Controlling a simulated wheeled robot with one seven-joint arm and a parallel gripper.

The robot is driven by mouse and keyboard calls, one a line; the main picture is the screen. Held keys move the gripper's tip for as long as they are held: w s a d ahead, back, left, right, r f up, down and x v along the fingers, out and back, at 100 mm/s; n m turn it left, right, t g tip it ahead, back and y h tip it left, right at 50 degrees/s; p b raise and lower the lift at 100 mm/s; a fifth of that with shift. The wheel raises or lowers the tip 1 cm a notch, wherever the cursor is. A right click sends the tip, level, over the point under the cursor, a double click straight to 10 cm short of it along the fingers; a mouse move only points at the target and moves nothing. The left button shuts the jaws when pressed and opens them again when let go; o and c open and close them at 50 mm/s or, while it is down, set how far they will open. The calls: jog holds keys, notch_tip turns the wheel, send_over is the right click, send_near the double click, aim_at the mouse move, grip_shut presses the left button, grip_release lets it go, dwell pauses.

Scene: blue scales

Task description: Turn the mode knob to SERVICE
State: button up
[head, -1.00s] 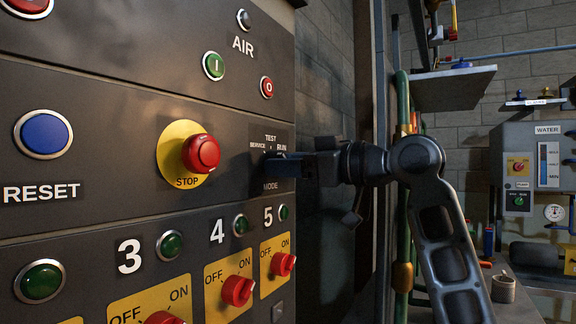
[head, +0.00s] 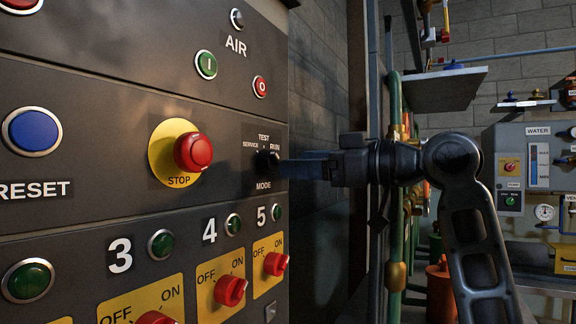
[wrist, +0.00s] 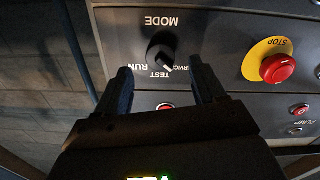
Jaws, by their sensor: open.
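The mode knob (head: 267,161) is a small black knob on the dark control panel, with MODE printed below it and SERVICE, TEST and RUN above. In the wrist view the knob (wrist: 161,52) appears upside down between my fingertips in the picture. Its light pointer mark seems to lie between TEST and SERVICE, nearer SERVICE, but is too small to be sure. My gripper (wrist: 161,68) is open and empty, its fingers apart on either side of the knob in the picture. In the head view my gripper (head: 287,169) is just right of the knob, pointing at the panel.
The red STOP button (head: 193,152) on its yellow plate is left of the knob. Red OFF/ON switches (head: 276,263) sit below, and green and red AIR buttons (head: 260,87) above. A shelf (head: 433,88) and green pipe (head: 394,230) stand behind my arm.

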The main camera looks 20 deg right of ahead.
jog(key=shift+v, duration=1.4)
jog(key=s+a+f+m+t+h+p, duration=0.1)
jog(key=s+f+m+h, duration=0.25)
jog(key=f, duration=0.75)
jog(key=s+a+f+m+t+h+p, duration=0.15)
jog(key=s+f+m, duration=0.3)
jog(key=f, duration=0.65)
jog(key=s+f+m+h+p, duration=0.1)
jog(key=s+f+m+h, duration=0.25)
jog(key=f, duration=0.75)
jog(key=s+a+f+m+h, duration=0.1)
jog(key=s+f+h, duration=0.1)
jog(key=s+f, duration=0.4)
jog(key=s+a+r+n+g+p, duration=0.1)
jog(key=s+r+n+g+p, duration=0.1)
jog(key=s, duration=2.4)
jog(key=shift+s+r+n+p, duration=0.2)
jog(key=shift+r+n+p, duration=0.15)
jog(key=shift+r+n, duration=0.15)
